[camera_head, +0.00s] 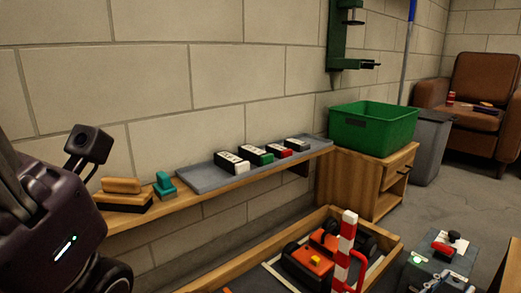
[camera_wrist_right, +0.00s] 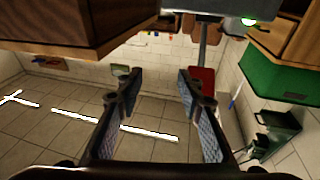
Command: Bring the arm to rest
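My right gripper (camera_wrist_right: 160,88) shows in the right wrist view with its two dark fingers spread apart. Nothing is between the fingers, and open room shows behind them. I cannot make this gripper out clearly in the head view. A dark purple part of my own arm fills the left edge of the head view, with a small camera on it, in front of the wall shelf (camera_head: 190,203). The fingers of my left gripper cannot be seen.
The shelf holds a grey tray (camera_head: 210,182) with several blocks, a wooden brush (camera_head: 122,193) and a teal item (camera_head: 164,185). A green bin (camera_head: 375,128) stands on a wooden cabinet (camera_head: 345,180). Below, a red car (camera_head: 318,258) lies in a wooden-edged box beside a striped post (camera_head: 346,240).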

